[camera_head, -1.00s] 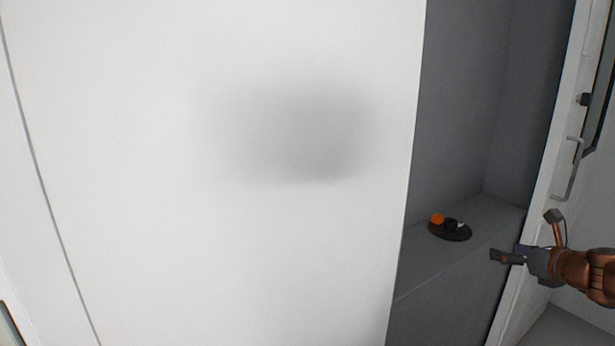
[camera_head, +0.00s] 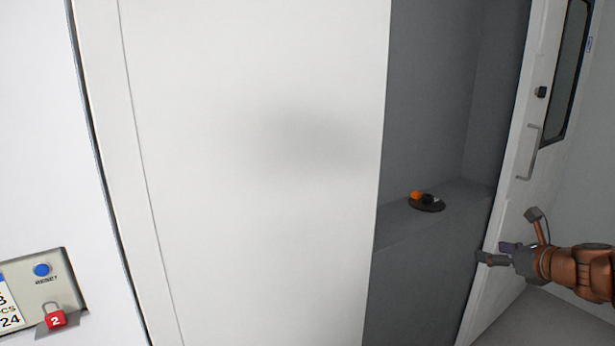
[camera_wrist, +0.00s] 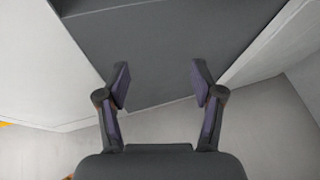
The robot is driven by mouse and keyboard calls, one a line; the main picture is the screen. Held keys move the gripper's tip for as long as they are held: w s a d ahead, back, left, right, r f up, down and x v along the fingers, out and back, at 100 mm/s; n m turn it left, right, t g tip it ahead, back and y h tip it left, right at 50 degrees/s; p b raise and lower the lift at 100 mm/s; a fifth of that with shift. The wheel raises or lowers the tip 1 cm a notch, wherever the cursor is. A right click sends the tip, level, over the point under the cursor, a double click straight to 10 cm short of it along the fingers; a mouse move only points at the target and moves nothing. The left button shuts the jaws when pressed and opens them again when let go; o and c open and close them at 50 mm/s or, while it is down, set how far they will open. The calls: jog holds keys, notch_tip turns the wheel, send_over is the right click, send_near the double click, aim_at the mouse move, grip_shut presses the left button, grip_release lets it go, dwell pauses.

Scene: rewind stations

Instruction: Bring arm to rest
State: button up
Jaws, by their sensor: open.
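My gripper (camera_head: 490,254) is at the right of the head view, in front of the edge of an open door. It is open and empty. In the wrist view my gripper (camera_wrist: 161,84) shows two fingers spread apart, with nothing between them, over a dark grey surface. My copper-coloured arm comes in from the right edge of the head view.
A grey recess holds a ledge (camera_head: 400,228) with a round dark dish (camera_head: 428,207) bearing small orange and black items. A white panel (camera_head: 250,180) fills the middle. An open door (camera_head: 515,190) with a handle stands right. A red padlock (camera_head: 55,318) hangs below a RESET button (camera_head: 41,270).

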jog(key=s+a+f+n+g+y, duration=0.1)
jog(key=s+a+n+g+y, duration=0.2)
jog(key=a+n, duration=0.65)
jog(key=s+a+f+n+g+y, duration=0.1)
jog(key=s+a+n+g, duration=0.3)
jog(key=a, duration=1.1)
jog(key=s+a+f+n+g+h, duration=0.1)
jog(key=s+a+f+n+g, duration=0.15)
jog(key=s+a+n, duration=0.55)
jog(key=s+d+f+n+g+h, duration=0.2)
jog(key=s+n, duration=0.2)
jog(key=s, duration=0.4)
jog(key=s+d+f+n+g+h, duration=0.1)
jog(key=s+f+n+g+h, duration=0.15)
jog(key=s, duration=0.45)
jog(key=s+d+f+n+g+h, duration=0.1)
jog(key=s+d+f+n, duration=0.2)
jog(key=s, duration=0.5)
notch_tip(320, 180, up, 14)
jog(key=n+p, duration=0.1)
jog(key=p, duration=1.1)
jog(key=shift+w+a+f, duration=0.15)
jog(key=shift+f, duration=0.1)
